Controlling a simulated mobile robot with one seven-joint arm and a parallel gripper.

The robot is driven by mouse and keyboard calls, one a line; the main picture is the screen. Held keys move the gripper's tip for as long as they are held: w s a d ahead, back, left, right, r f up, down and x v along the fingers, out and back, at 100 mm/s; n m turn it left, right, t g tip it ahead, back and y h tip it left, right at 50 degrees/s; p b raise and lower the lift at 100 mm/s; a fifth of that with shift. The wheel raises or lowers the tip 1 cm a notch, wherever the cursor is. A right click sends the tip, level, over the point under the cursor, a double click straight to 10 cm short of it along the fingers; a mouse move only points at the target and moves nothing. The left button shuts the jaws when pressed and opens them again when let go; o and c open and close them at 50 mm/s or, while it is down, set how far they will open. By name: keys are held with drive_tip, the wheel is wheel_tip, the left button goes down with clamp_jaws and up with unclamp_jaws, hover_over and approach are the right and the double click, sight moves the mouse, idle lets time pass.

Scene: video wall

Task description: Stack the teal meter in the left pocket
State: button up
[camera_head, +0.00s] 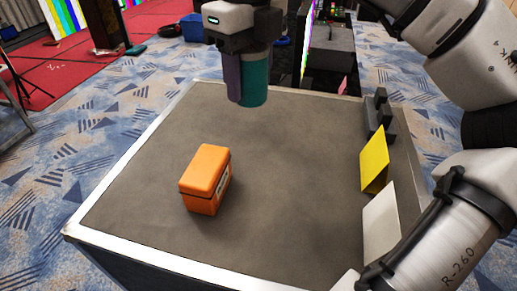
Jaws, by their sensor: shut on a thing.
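My gripper (246,75) hangs above the far part of the grey-topped table, pointing down. It is shut on the teal meter (257,85), a rounded upright body in teal. A dark purple-grey finger covers its left side, and the gripper body hides its top. The meter appears to be held clear of the tabletop. I cannot make out which thing is the left pocket.
An orange case (205,180) stands on the table (290,215), left of centre. A dark stepped block (380,115), a yellow panel (374,160) and a white panel (381,222) line the right edge, near my arm. The middle is clear.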

wheel_tip(320, 180, down, 16)
drive_tip(key=p, duration=0.2)
drive_tip(key=shift+r+p, duration=0.1)
drive_tip(key=shift+p, duration=0.2)
drive_tip(key=shift+f, duration=0.25)
drive_tip(key=shift+f+b, duration=0.2)
drive_tip(key=shift+b, duration=0.1)
drive_tip(key=o, duration=0.8)
drive_tip(key=shift+r, duration=0.2)
